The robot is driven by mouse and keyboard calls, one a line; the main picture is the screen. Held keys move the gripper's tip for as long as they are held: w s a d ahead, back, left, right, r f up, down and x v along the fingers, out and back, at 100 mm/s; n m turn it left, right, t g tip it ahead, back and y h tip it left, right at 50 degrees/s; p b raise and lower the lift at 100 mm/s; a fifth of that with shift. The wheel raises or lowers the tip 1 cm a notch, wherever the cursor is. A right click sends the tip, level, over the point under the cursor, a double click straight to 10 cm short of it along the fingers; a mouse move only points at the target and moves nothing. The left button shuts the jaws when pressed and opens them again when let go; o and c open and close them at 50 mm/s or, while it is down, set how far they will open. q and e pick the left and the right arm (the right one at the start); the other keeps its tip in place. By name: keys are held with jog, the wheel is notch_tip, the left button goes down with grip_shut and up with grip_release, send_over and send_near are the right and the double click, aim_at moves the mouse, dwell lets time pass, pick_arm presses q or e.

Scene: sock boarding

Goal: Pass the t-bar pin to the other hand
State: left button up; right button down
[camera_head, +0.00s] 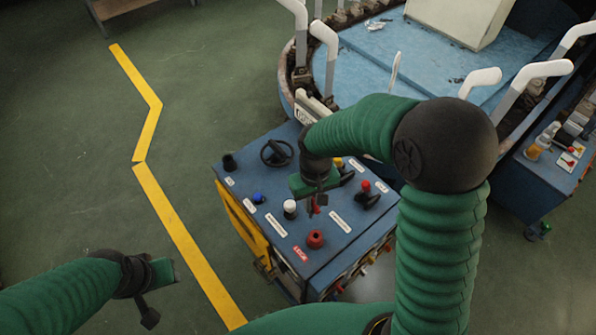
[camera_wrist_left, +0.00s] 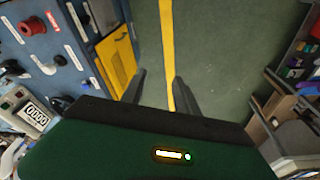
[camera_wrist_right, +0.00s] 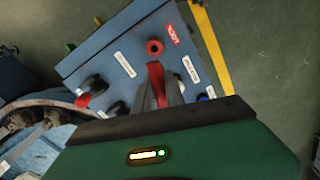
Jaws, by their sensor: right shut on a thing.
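The t-bar pin (camera_wrist_right: 156,82) is red and sits between the fingers of my right gripper (camera_wrist_right: 161,92) in the right wrist view. In the head view the right gripper (camera_head: 318,203) is above the blue control panel (camera_head: 330,265), and only a little red of the pin shows at its fingers. A red round socket (camera_head: 315,239) is in the panel just in front of it. My left gripper (camera_head: 150,300) is at the lower left, over the floor and apart from the panel. Its fingers (camera_wrist_left: 160,85) are spread and empty in the left wrist view.
The panel carries a black handwheel (camera_head: 277,153), a white-topped knob (camera_head: 290,207), a blue button (camera_head: 258,198) and a red-topped lever (camera_head: 366,188). White-handled levers (camera_head: 325,50) stand behind it. Green floor with a yellow line (camera_head: 185,240) lies open at the left.

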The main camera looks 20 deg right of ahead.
pick_arm(q)
jog(key=w+d+n+g+h, duration=0.2)
jog(key=d+n+g+h, duration=0.2)
jog(key=d+n+h, duration=0.5)
jog(key=w+d+r+n+t+h, duration=0.35)
jog(key=w+d+r+n, duration=0.4)
jog(key=n, duration=0.25)
jog(key=r+x, duration=0.1)
jog(key=x, duration=1)
jog(key=shift+d+g+h, duration=0.35)
jog(key=shift+h, duration=0.1)
pick_arm(e)
jog(key=w+a+r+n, duration=0.2)
jog(key=w+a+r, duration=0.1)
jog(key=a+r, duration=0.9)
jog(key=shift+r+n, duration=0.2)
jog(key=shift+n, duration=0.2)
pick_arm(q)
jog(key=shift+w, duration=0.1)
jog(key=shift+c, duration=0.3)
